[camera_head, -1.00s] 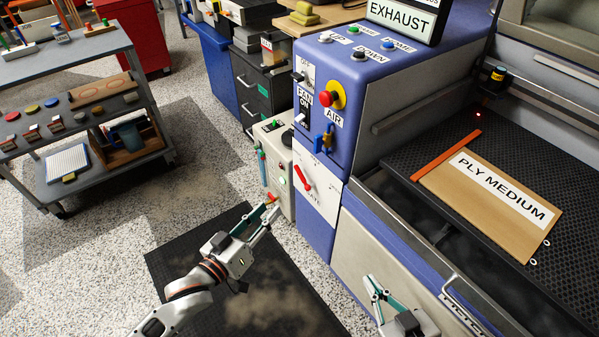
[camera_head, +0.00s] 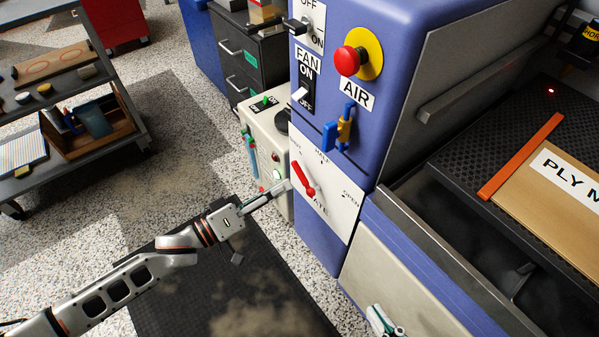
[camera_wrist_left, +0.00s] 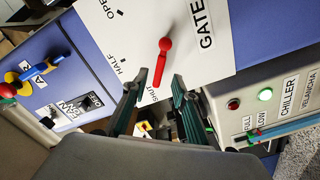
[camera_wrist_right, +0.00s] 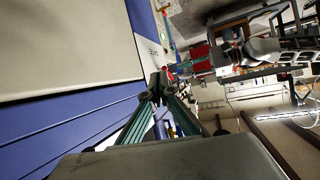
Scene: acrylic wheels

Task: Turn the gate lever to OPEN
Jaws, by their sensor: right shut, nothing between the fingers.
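The gate lever (camera_head: 304,180) is a red handle on the white GATE plate (camera_head: 336,222), low on the blue machine's front. In the left wrist view the lever (camera_wrist_left: 161,62) points at the SHUT mark; HALF and OPEN lie further around the plate. My left gripper (camera_head: 287,187) is close to the lever's free end. Its fingers (camera_wrist_left: 157,87) are apart, with the lever's tip seen between them; I cannot tell whether they touch it. My right gripper (camera_head: 384,322) is low in front of the machine; its fingertips meet in the right wrist view (camera_wrist_right: 158,84), empty.
Above the plate are a blue-and-yellow AIR valve (camera_head: 342,132), a FAN switch (camera_head: 302,93) and a red button (camera_head: 350,60). The grey chiller box (camera_head: 267,135) stands close to the left of the plate. A shelf cart (camera_head: 75,100) is further left. Open floor lies between.

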